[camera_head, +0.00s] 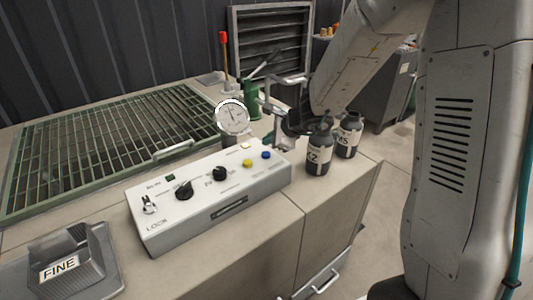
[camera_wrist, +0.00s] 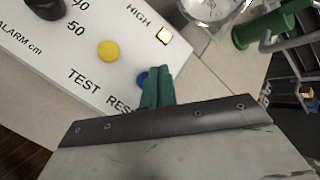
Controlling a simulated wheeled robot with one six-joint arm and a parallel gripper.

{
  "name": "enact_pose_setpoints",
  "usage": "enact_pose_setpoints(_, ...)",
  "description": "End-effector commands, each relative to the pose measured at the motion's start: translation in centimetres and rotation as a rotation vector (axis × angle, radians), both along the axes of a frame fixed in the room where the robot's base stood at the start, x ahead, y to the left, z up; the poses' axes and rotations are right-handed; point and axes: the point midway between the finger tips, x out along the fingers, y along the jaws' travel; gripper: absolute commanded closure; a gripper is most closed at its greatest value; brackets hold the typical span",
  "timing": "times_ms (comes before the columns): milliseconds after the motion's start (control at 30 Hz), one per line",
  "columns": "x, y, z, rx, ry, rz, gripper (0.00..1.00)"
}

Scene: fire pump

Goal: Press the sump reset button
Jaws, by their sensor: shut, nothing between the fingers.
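The white control box (camera_head: 210,190) stands on the bench. Its blue button (camera_head: 266,155) is at the right end, beside a yellow button (camera_head: 247,163). In the wrist view the yellow button (camera_wrist: 108,50) has TEST printed near it. The blue button (camera_wrist: 141,80) has a label beginning RES, cut off by my gripper. My gripper (camera_wrist: 158,72) is shut and empty, its green fingers right beside the blue button and covering part of it. I cannot tell whether they touch it. A square lamp (camera_wrist: 165,36) marked HIGH glows pale.
A round gauge (camera_head: 232,117) stands behind the box. Two dark bottles (camera_head: 319,155) stand to its right, near the bench edge. A green grating (camera_head: 95,140) lies at the left, and a grey block marked FINE (camera_head: 65,265) sits in front left.

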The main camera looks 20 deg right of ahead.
Motion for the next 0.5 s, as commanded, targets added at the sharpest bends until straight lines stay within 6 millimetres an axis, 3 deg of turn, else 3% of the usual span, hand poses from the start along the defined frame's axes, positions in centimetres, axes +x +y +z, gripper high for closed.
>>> enact_pose_setpoints(200, -0.04, 0.01, -1.33, 0.001, 0.001, 0.000, 1.00)
enact_pose_setpoints(500, -0.03, -0.02, -1.46, -0.001, 0.000, -0.001, 1.00)
